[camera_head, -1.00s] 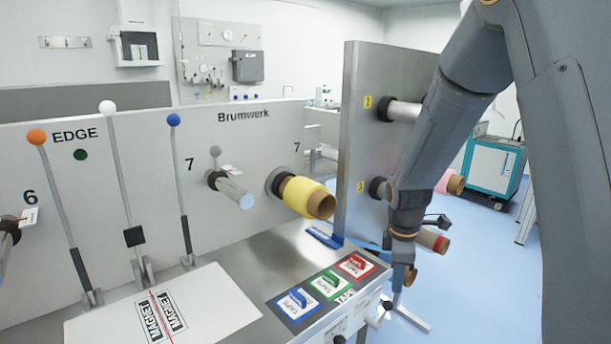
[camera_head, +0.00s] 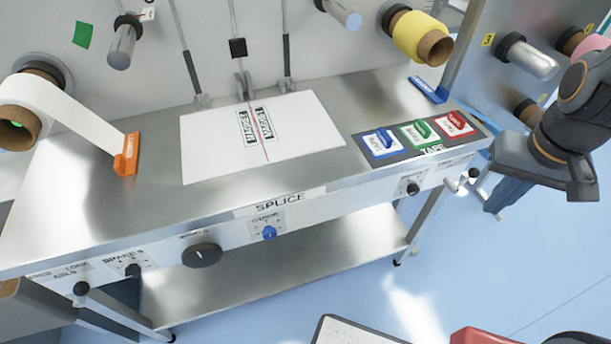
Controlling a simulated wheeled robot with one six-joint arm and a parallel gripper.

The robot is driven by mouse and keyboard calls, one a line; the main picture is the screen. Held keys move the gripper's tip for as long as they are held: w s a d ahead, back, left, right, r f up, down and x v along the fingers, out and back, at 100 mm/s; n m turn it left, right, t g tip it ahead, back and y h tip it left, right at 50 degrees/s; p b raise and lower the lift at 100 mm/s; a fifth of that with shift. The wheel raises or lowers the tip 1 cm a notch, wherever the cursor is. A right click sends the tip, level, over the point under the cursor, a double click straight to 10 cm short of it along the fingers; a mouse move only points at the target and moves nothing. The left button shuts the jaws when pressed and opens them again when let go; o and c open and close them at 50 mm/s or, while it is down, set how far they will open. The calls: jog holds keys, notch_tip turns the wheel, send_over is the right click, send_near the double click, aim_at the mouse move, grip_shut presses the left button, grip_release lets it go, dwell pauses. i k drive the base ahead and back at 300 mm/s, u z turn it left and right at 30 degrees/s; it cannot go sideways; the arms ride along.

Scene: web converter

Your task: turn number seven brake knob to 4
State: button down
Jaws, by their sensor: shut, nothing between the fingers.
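A small black knob (camera_head: 413,188) sits on the right part of the bench's front panel. The print around it is too small to read. Another small black knob (camera_head: 132,270) sits at the panel's left end beside a label that seems to read BRAKE with a blurred number. My gripper (camera_head: 505,194) is at the right edge of the view, over the floor. It is shut and empty, pointing down and to the left, right of the right-hand knob and apart from it. I cannot tell either knob's setting.
A large black knob (camera_head: 202,254) and a blue knob (camera_head: 270,232) sit along the panel. A black lever end (camera_head: 473,173) sticks out near my gripper. Colored tape blocks (camera_head: 421,131) and a white splice sheet (camera_head: 262,136) lie on the bench.

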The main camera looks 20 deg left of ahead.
aim_at(412, 189)
jog(key=k, duration=0.5)
jog(key=u, duration=1.25)
jog(key=i, duration=0.35)
jog(key=z, duration=1.05)
jog(key=k, duration=0.5)
jog(key=u, duration=0.45)
